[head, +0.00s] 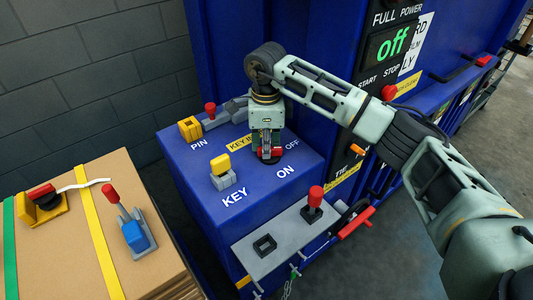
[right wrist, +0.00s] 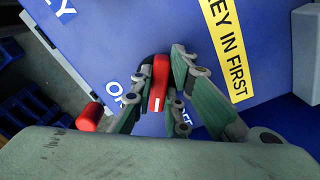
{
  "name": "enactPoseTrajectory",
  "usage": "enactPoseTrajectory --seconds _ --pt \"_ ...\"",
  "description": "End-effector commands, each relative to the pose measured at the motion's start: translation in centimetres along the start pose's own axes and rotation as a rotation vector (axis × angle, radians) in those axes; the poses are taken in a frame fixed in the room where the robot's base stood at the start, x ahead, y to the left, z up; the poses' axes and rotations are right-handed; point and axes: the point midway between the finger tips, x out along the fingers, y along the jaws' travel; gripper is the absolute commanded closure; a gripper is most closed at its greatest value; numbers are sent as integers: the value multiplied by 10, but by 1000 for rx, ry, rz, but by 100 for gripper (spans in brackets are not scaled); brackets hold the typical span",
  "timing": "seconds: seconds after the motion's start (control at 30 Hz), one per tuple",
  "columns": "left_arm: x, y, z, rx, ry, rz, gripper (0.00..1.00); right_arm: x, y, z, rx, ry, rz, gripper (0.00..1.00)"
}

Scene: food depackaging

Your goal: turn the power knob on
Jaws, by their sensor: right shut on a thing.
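The red power knob (head: 275,152) sits on the blue console top, between the ON label (head: 285,172) and the OFF label (head: 292,145). My right gripper (head: 266,156) reaches down over it from above. In the right wrist view the red knob (right wrist: 160,78), with a white mark, stands between the two fingers of my right gripper (right wrist: 163,82), which is shut on it. The fingers partly hide the knob's base and the ON and OFF labels. The display (head: 393,43) reads "off" in green. My left gripper is not in view.
A yellow key (head: 220,164) stands in a grey block beside the KEY label. A yellow-and-grey pin device with a red knob (head: 210,109) lies behind. A grey plate with a red-topped lever (head: 315,196) is in front. A cardboard box (head: 158,262) carrying tools stands left.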

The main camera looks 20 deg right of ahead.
Motion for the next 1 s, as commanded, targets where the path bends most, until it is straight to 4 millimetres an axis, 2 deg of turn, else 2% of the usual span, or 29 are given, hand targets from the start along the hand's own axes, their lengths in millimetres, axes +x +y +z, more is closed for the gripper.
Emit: enactPoseTrajectory --seconds 0.03,0.4,0.7,1.0 --pt "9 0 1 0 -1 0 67 2 -2 0 46 -2 -5 100" --pt "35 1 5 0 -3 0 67 1 -6 -1 398 -3 -5 100" --pt "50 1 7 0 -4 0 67 0 -8 -2 671 -4 -5 100" --pt "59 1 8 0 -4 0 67 -1 -10 -4 873 -4 -5 100"
